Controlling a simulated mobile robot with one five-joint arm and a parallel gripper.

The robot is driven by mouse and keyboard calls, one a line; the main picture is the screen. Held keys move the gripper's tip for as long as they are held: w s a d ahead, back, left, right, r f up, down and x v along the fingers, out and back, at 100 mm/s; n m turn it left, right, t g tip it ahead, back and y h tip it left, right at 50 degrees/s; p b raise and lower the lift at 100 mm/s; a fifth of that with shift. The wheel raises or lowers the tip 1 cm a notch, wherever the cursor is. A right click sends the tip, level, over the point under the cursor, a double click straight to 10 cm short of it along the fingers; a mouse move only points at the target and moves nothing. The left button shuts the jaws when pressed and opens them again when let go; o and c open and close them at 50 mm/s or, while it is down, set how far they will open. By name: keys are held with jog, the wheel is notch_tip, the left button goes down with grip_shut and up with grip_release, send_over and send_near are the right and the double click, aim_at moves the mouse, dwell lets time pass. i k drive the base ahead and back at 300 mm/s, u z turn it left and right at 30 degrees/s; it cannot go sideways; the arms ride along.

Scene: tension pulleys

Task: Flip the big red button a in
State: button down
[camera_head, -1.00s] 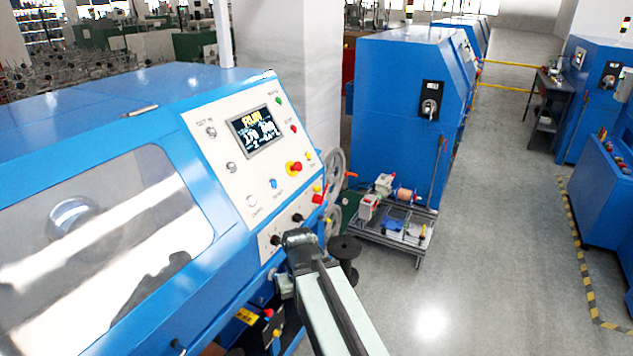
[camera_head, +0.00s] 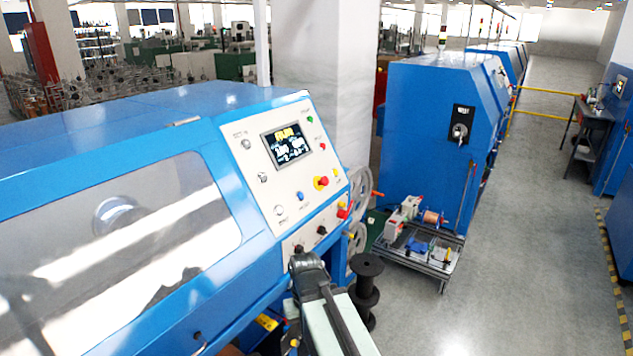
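The big red button (camera_head: 323,180) sits on a yellow base on the slanted white control panel (camera_head: 262,176) of the near blue machine. It is right of and below the panel's lit screen. My arm reaches up from the bottom of the head view. Its dark end, my gripper (camera_head: 303,262), is below and a little left of the red button, in front of the lower panel edge, and appears apart from the button. The fingers cannot be made out, so I cannot tell whether they are open or shut.
Smaller buttons and knobs surround the screen (camera_head: 287,145). A black spool (camera_head: 367,290) stands right of my arm. A low metal cart (camera_head: 420,252) with reels stands before another blue machine (camera_head: 430,140). The grey floor (camera_head: 530,250) to the right is clear.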

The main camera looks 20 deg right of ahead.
aim_at(324, 181)
jog(key=u, duration=2.1)
jog(key=k, duration=1.05)
jog(key=z, duration=1.35)
jog(key=i, duration=1)
